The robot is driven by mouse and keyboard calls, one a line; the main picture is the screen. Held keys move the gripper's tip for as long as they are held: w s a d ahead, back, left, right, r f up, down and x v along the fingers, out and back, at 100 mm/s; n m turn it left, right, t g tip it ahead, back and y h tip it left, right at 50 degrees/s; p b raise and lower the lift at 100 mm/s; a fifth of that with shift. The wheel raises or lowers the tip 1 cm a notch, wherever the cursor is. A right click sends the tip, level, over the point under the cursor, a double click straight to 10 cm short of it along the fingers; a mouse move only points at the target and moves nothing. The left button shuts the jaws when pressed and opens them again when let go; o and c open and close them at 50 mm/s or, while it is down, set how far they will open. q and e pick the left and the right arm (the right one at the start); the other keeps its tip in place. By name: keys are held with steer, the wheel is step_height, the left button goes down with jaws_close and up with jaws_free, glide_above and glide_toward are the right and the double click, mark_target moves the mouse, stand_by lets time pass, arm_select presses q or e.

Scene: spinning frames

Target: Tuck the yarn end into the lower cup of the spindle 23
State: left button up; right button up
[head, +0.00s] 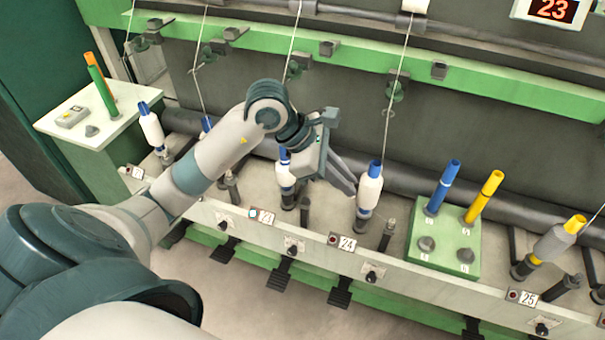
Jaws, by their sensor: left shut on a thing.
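Spindle 23 (287,172), with a white bobbin and blue top, stands behind the label plate between the far-left one and 24. My left arm partly hides it. Its lower cup (289,201) shows as a dark ring at the bobbin's foot. My left gripper (350,187) is to the right of spindle 23, above the rail and close to the left of spindle 24's bobbin (370,190). Its fingers are together and point down to the right. The yarn end between them is too thin to make out. My right gripper is not in view.
A green block (445,245) with blue and yellow tubes stands right of spindle 24. Spindle 25 (553,243) is at far right. A white side table (90,128) with tubes is at left. Yarns hang from above.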

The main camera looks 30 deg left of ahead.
arm_select(q)
steer(key=w+a+f+n+y, duration=0.1)
steer(key=w+a+f, duration=0.2)
steer(key=a+f, duration=0.4)
steer(key=w+a+f+n+g+y, duration=0.1)
steer(key=w+a+f+n, duration=0.1)
steer(key=w+a+f, duration=0.2)
steer(key=a+f, duration=0.3)
steer(key=a, duration=0.1)
steer(key=shift+w+a+f+g+y, duration=0.25)
steer(key=shift+a+f+g+y, duration=0.05)
steer(key=shift+y, duration=0.1)
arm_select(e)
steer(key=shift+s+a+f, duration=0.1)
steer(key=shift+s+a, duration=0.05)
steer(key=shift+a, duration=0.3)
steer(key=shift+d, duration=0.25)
arm_select(q)
steer(key=shift+f, duration=0.2)
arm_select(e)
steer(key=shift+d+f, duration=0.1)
